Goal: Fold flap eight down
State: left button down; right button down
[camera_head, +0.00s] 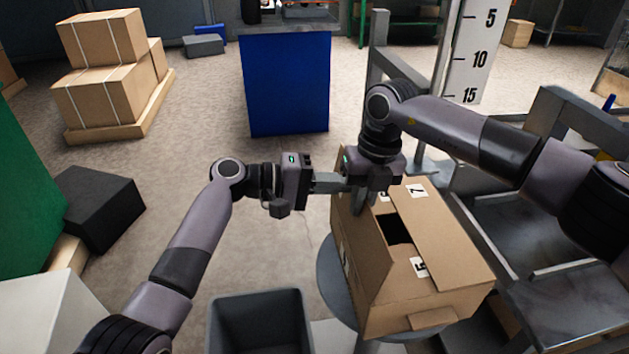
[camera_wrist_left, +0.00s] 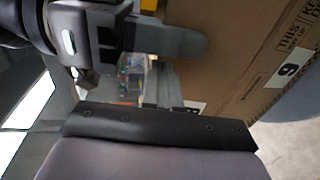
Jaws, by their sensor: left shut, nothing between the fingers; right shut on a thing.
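The cardboard box (camera_head: 455,300) sits with its top partly closed and a dark gap showing. A small label (camera_head: 384,197), partly hidden and hard to read, marks the far flap beside my right gripper (camera_head: 360,215). I take that as flap eight. My right gripper points down at the box's far left corner, shut on what appears to be this flap; its fingertips partly hide the contact. My left gripper (camera_head: 337,182) is shut and empty, level at the far left of the box, close to the right gripper. The left wrist view shows the box wall (camera_wrist_left: 245,50) close by.
The box stands on a round grey stand (camera_head: 327,280). An open dark bin (camera_head: 260,300) is at its lower left. A blue cabinet (camera_head: 287,85) stands behind. Grey metal frames (camera_head: 520,215) crowd the right side.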

pick_arm(q)
jog(key=shift+d+f, duration=0.1)
jog(key=shift+d, duration=0.25)
pick_arm(e)
jog(key=shift+d+f, duration=0.2)
jog(key=shift+f, duration=0.1)
pick_arm(q)
jog(key=shift+d, duration=0.1)
jog(key=shift+w+d+y, duration=0.15)
jog(key=shift+d+y, duration=0.15)
jog(key=shift+d, duration=0.4)
pick_arm(e)
jog(key=shift+s+a, duration=0.15)
jog(key=shift+a, duration=0.15)
pick_arm(q)
jog(key=shift+d+f, duration=0.1)
pick_arm(e)
jog(key=c, duration=1.3)
grip_release()
jog(key=shift+r, duration=0.25)
